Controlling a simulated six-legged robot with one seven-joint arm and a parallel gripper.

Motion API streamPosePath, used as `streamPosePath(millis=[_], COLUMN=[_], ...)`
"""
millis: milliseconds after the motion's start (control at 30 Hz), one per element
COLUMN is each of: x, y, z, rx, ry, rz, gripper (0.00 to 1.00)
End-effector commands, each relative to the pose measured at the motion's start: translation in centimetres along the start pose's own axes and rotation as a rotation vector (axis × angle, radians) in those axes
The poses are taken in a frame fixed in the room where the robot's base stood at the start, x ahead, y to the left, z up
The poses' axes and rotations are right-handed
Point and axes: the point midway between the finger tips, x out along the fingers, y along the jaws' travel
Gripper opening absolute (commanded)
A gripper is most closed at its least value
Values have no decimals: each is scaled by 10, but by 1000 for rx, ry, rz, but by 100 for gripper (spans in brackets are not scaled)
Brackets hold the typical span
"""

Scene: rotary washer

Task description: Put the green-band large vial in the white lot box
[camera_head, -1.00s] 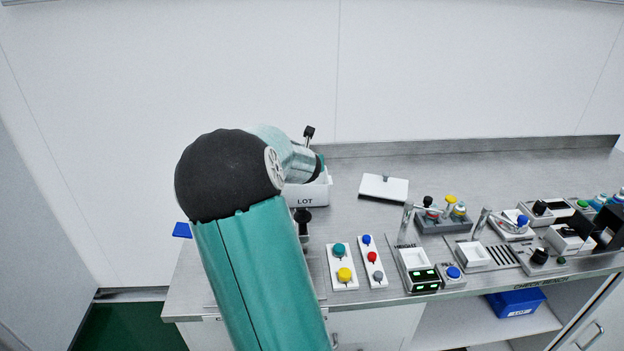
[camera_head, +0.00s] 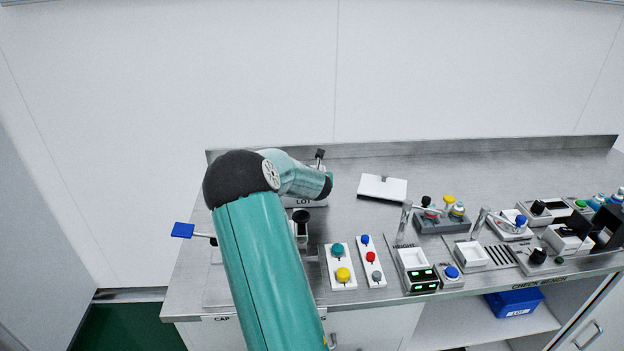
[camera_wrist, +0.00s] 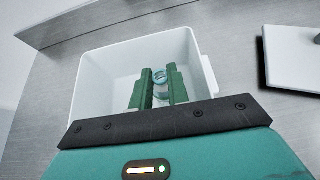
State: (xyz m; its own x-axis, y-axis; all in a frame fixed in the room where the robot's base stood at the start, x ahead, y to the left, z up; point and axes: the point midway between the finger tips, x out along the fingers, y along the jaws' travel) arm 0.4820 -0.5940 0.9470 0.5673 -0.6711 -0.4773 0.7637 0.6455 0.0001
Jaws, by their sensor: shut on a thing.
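The white lot box (camera_head: 306,202) stands at the back left of the bench, labelled LOT and partly covered by my arm in the head view. In the wrist view its open top and white walls (camera_wrist: 92,98) surround my finger tips. My gripper (camera_wrist: 159,88) has its two green fingers shut on a clear vial (camera_wrist: 160,76) with a bluish-green ring at its end. The fingers and vial appear over or inside the box opening; I cannot tell how deep. The vial's band is not clearly visible. My gripper is hidden in the head view.
A white flat plate (camera_head: 383,188) lies right of the box. Button panels (camera_head: 342,266) stand nearer the front. A grey rack (camera_head: 444,221) with capped vials is further right. A blue-ended lever (camera_head: 183,230) sticks out at the left edge.

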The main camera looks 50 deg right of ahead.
Motion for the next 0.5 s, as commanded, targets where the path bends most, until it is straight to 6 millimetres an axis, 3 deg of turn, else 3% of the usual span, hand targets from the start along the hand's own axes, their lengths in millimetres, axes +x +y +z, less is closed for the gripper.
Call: streamPosePath(millis=[133, 167, 233, 500], x=[1, 1, 0, 0], y=[0, 0, 0, 0], z=[-2, -1, -1, -1], rx=[0, 0, 0, 0], ry=[1, 1, 1, 1], rz=[0, 0, 0, 0], gripper=[0, 23, 37, 39])
